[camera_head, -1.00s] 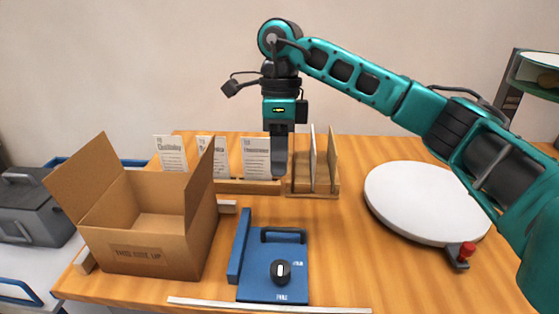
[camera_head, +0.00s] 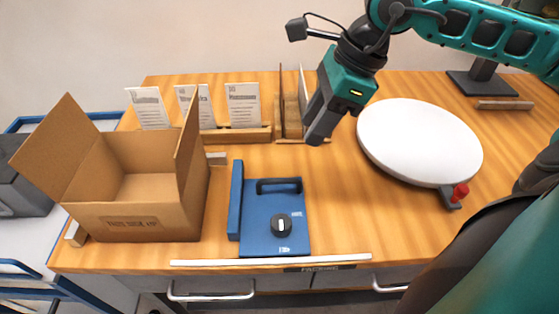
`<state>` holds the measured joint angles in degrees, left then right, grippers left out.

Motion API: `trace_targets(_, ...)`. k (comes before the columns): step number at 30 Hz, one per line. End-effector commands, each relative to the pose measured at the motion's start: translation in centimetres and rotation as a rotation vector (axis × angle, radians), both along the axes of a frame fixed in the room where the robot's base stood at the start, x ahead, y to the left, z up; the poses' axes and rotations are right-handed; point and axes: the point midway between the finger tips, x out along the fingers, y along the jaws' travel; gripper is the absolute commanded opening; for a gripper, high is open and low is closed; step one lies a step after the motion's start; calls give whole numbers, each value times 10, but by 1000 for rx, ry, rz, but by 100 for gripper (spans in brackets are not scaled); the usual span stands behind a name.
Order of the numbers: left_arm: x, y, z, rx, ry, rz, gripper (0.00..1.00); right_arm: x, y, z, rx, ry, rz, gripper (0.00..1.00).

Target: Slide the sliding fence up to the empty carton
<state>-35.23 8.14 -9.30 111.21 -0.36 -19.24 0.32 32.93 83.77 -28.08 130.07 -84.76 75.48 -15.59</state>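The sliding fence (camera_head: 275,220) is a blue plate on the table with a blue upright wall along its left side, a dark handle at the back and a black knob in front. The open, empty brown carton (camera_head: 135,222) stands to its left. A narrow strip of table shows between the carton and the upright wall. My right gripper (camera_head: 318,132) hangs tilted above and behind the fence, to its right, touching neither. Its fingers overlap in this view, so I cannot tell whether they are apart. My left gripper is not in view.
Card holders with white cards (camera_head: 243,105) and a wooden rack (camera_head: 290,125) stand behind. A white round plate (camera_head: 420,140) with a red knob (camera_head: 460,191) is on the right. A white strip (camera_head: 270,262) runs along the front edge. Wood right of the fence is clear.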

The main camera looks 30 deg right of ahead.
Motion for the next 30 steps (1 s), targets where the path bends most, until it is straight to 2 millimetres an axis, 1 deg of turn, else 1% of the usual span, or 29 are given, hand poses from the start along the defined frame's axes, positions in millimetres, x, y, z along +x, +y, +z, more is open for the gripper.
trace_targets(2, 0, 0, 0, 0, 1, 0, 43, -1, 2, -4, 1, -1, 4, 38)
trace_targets(5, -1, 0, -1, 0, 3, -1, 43, 1, 6, -14, 2, 1, 4, 38)
trace_targets(8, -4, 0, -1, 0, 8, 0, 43, 5, 12, -31, 5, 2, 4, 38)
trace_targets(15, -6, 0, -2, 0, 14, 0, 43, 15, 29, -78, 3, 1, 3, 38)
trace_targets(19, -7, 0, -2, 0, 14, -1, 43, 19, 36, -98, 1, 2, 2, 38)
trace_targets(24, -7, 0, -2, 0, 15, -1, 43, 24, 41, -114, 1, 0, 1, 38)
trace_targets(30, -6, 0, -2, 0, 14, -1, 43, 25, 42, -119, -1, -1, 1, 38)
